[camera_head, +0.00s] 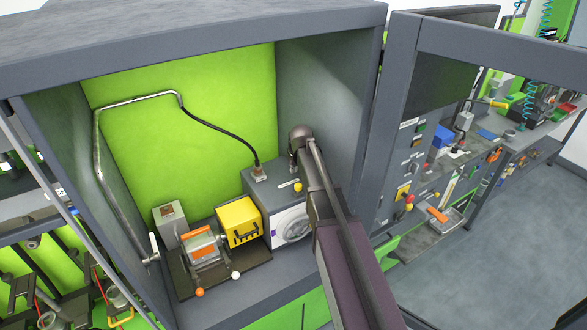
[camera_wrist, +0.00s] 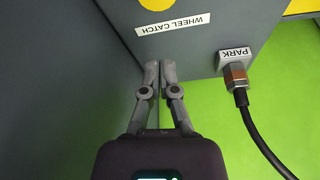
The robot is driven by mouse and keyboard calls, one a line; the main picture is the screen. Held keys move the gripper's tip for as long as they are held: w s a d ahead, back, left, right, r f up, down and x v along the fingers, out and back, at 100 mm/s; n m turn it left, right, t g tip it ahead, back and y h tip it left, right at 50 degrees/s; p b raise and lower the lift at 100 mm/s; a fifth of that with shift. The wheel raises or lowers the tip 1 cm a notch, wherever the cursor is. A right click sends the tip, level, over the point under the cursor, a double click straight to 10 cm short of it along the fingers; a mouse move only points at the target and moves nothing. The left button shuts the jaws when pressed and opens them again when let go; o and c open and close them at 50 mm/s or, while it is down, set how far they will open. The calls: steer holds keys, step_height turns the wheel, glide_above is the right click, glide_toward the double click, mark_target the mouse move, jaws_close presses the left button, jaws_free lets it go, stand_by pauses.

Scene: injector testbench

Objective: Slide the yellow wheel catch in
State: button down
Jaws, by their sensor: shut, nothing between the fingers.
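The yellow wheel catch (camera_head: 297,187) is a small yellow knob on top of the grey box in the cabinet. In the wrist view its round yellow face (camera_wrist: 158,4) is cut off by the top edge, beside an upside-down WHEEL CATCH label (camera_wrist: 173,24). My gripper (camera_wrist: 160,72) is shut and empty. Its fingertips show just below the label in the picture, apart from the catch. I cannot tell whether they touch the box. In the head view my arm hides most of the gripper.
A plug (camera_wrist: 236,76) with a black cable sits by a PARK label on the same grey box (camera_head: 262,196). A yellow block (camera_head: 240,222) and an orange-topped fixture (camera_head: 203,243) stand to the left. The cabinet's side wall and open door frame (camera_head: 395,120) are close to my arm.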

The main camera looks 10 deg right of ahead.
steer(key=p+v, duration=0.5)
steer(key=v, duration=0.1)
steer(key=shift+r, duration=0.15)
stand_by(0.4)
steer(key=shift+s, duration=0.1)
steer(key=s+a+f+g+b, duration=0.1)
steer(key=s+f+g+b, duration=0.1)
steer(key=s+f+b, duration=1)
steer(key=s+a+f+m+g+b, duration=0.1)
steer(key=s+f+b, duration=1.1)
steer(key=s+f, duration=0.2)
steer(key=shift+a+g+b, duration=0.25)
steer(key=shift+g+b, duration=0.05)
steer(key=shift+g, duration=0.1)
